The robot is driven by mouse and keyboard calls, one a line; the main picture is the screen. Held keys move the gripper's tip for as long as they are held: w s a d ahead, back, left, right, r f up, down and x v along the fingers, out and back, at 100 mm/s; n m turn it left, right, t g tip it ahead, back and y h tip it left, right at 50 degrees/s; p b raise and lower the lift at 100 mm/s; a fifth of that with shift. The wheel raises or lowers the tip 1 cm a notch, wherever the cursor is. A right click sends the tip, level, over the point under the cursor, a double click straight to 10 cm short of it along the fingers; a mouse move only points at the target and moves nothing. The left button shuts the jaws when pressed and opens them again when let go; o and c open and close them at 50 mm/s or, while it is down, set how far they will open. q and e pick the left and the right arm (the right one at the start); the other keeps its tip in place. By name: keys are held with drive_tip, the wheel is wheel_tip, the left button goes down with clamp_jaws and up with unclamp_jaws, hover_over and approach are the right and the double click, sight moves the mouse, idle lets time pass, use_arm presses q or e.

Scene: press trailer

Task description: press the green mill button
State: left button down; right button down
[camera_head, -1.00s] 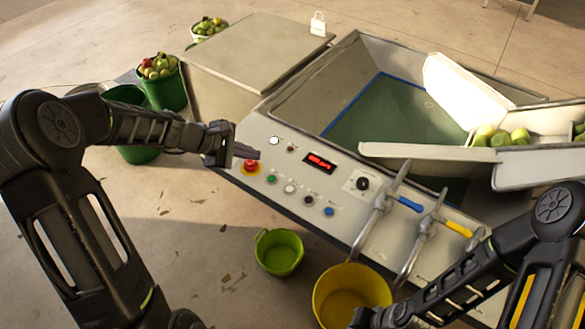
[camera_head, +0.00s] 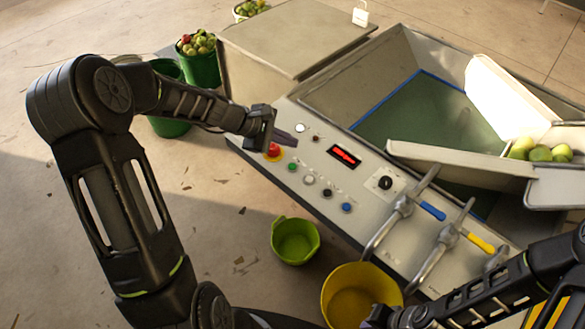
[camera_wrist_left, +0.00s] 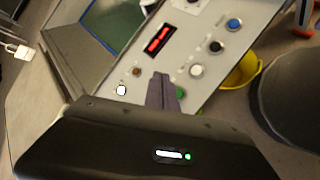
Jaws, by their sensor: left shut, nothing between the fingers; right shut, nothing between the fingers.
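The green button (camera_head: 292,167) sits on the sloped grey control panel (camera_head: 330,180), right of the red mushroom button (camera_head: 273,150). It also shows in the left wrist view (camera_wrist_left: 181,93), just right of the fingertips. My left gripper (camera_head: 296,140) is shut and empty. Its fingertips show above the panel, just above the green button in the head view; contact with the panel cannot be told. In the left wrist view the closed fingers (camera_wrist_left: 162,92) cover the red button's place. My right gripper (camera_head: 376,318) is shut and empty, low at the bottom, in front of the yellow bucket.
A white button (camera_head: 309,180), black button (camera_head: 327,194) and blue button (camera_head: 347,207) continue the row. A red display (camera_head: 344,156) and levers with blue (camera_head: 432,211) and yellow (camera_head: 480,243) handles lie rightward. Green (camera_head: 295,241) and yellow (camera_head: 361,294) buckets stand below.

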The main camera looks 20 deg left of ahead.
use_arm(q)
drive_tip(key=b, duration=0.4)
hover_over(289, 167)
wheel_tip(289, 167, down, 5)
drive_tip(key=shift+f, duration=0.1)
drive_tip(key=shift+f+b, duration=0.35)
drive_tip(key=shift+f, duration=0.35)
idle(1.2)
drive_tip(key=shift+f+b, duration=0.4)
drive_tip(key=shift+b, duration=0.05)
drive_tip(key=shift+f+b, duration=0.35)
drive_tip(key=shift+b, duration=0.05)
idle(0.5)
drive_tip(key=shift+r+p, duration=0.6)
drive_tip(key=shift+r, duration=0.2)
